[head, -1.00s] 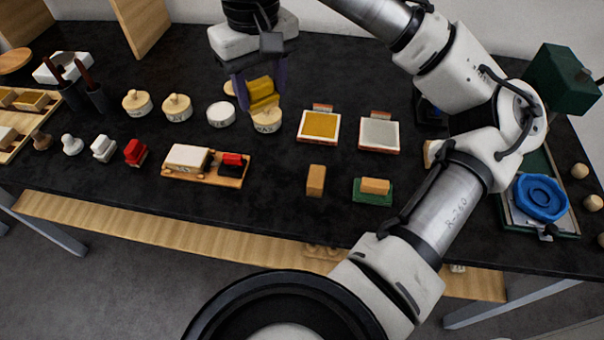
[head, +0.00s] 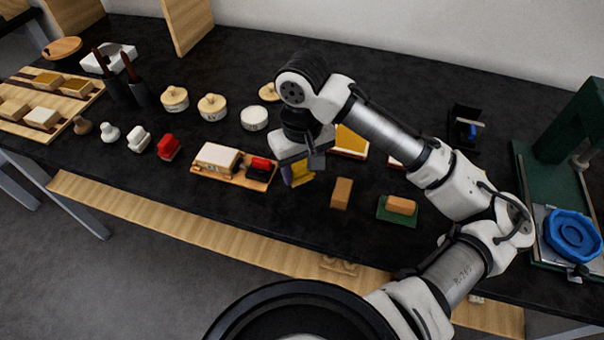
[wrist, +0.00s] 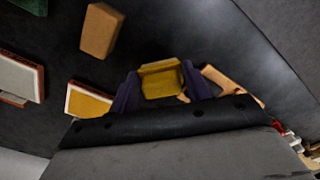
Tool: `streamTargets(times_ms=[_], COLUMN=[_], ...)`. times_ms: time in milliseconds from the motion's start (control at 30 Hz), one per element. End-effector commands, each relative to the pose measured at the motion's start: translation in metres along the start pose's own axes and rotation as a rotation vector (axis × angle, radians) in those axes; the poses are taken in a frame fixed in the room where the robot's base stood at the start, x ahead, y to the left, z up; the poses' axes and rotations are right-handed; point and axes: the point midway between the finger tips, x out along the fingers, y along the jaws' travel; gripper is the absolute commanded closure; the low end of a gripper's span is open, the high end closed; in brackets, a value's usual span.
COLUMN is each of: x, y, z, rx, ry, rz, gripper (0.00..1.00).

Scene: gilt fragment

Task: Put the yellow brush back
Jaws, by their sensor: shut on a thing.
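My gripper (head: 298,172) is shut on the yellow brush (head: 302,173), which also shows between the two dark fingers in the wrist view (wrist: 161,80). The brush is a yellow block, partly hidden by the gripper in the head view. It is over the black table, just right of a wooden tray (head: 232,182) that carries a white block (head: 216,157) and a red and black brush (head: 261,167). I cannot tell its exact height. Part of the tray shows beside the right finger in the wrist view (wrist: 232,83).
A wooden block (head: 341,193) stands to the right, then an orange-tan block (head: 402,205) on a green base. A yellow pad (head: 352,142) lies behind the gripper, partly hidden. Round lidded pots (head: 212,107) stand farther back. Bare table lies in front.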

Motion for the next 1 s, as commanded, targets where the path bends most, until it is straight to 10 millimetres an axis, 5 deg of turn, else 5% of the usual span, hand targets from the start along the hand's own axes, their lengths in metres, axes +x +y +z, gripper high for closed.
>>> streamTargets(times_ms=[200,600,633,767,1000], x=[0.027,0.034,0.033,0.032,0.032], y=[0.000,0.000,0.000,0.000,0.000], z=[0.000,0.000,0.000,0.000,0.000], rx=[0.000,0.000,0.000,0.000,0.000], ry=[-0.001,0.000,0.000,0.000,0.000], rz=[-0.001,-0.001,-0.001,-0.001,0.000], gripper=[0.73,0.73,0.50,0.33,0.30])
